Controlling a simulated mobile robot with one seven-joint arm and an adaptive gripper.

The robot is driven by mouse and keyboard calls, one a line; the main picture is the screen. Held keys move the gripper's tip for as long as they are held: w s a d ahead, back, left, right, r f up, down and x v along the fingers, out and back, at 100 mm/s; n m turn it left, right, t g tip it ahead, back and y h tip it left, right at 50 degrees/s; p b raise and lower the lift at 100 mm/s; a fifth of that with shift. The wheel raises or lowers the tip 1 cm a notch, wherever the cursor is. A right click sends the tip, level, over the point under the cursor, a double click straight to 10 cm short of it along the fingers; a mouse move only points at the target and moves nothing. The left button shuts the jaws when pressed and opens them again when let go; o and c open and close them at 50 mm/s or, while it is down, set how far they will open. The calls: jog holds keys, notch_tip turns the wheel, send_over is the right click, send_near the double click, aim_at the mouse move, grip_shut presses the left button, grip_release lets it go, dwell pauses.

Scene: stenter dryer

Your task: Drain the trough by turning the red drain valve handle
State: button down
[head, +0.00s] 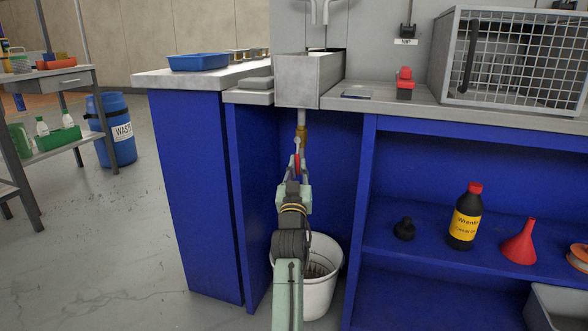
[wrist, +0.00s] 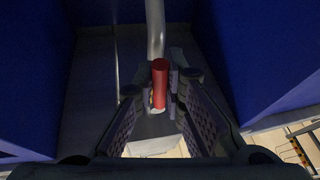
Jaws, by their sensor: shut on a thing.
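The red drain valve handle (wrist: 160,82) shows in the wrist view between the tips of my gripper (wrist: 155,100). In the head view my gripper (head: 297,165) reaches under the trough, and a sliver of the red handle (head: 297,164) shows between its fingers. My gripper is shut on the handle. The grey metal trough (head: 297,85) sits above, set in the counter. A brass valve body (head: 302,132) hangs on the drain pipe (head: 301,117) below it. Whether any liquid flows cannot be seen.
A white bucket (head: 325,290) stands on the floor under the valve, partly hidden by my arm. Blue cabinet panels (head: 250,200) flank the recess closely. A shelf (head: 400,255) at right holds a black bottle (head: 465,215) and a red funnel (head: 520,243).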

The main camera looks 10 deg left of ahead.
dwell(0.3)
jog(key=c, duration=1.6)
grip_release()
jog(key=shift+c, duration=0.2)
jog(key=shift+r, duration=0.1)
notch_tip(320, 180, up, 10)
jog(key=shift+f, duration=0.1)
